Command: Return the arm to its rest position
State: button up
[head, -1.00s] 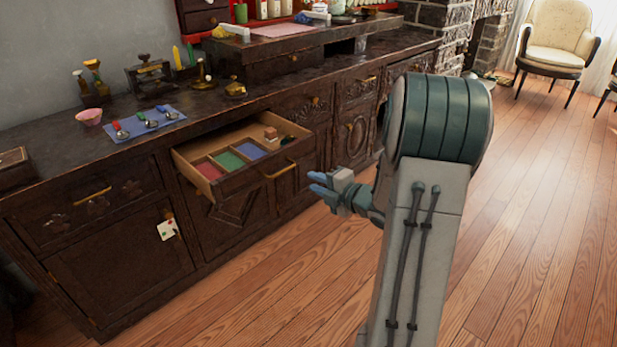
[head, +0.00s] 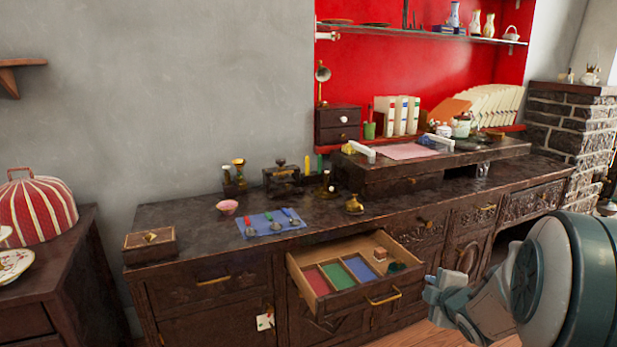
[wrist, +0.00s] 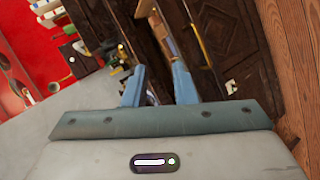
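My arm shows at the lower right of the head view, with my gripper (head: 436,291) in front of the cabinet, right of the open drawer (head: 314,282). In the wrist view, the two blue-grey fingers of my gripper (wrist: 157,82) stand apart with nothing held between them. The drawer has red, green and blue lined compartments, and a small brown block (head: 380,254) lies toward its back right. The wrist view is steeply tilted and shows the cabinet and part of the drawer beyond the fingers.
The dark cabinet (head: 200,290) runs along the wall. A blue mat (head: 260,232) with spoons, a pink bowl (head: 227,207) and a wooden box (head: 150,246) stand on it. A red-striped cover (head: 38,210) is at the far left. The drawer juts out near my gripper.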

jog(key=s+a+r+m+g+p, duration=0.3)
jog(key=s+a+r+m+p, duration=0.1)
jog(key=s+r+p, duration=0.3)
jog(key=s+a+r+m+g+p, duration=0.3)
jog(key=s+a+r+m+p, duration=0.2)
jog(key=s+r+p, duration=0.3)
jog(key=s+a+r+m+g+p, duration=0.3)
jog(key=s+r+m+p, duration=0.3)
jog(key=s+r, duration=0.4)
jog(key=shift+s+a+r+m+g+p, duration=0.25)
jog(key=shift+a+r+m+g+p, duration=0.25)
jog(key=shift+a, duration=0.4)
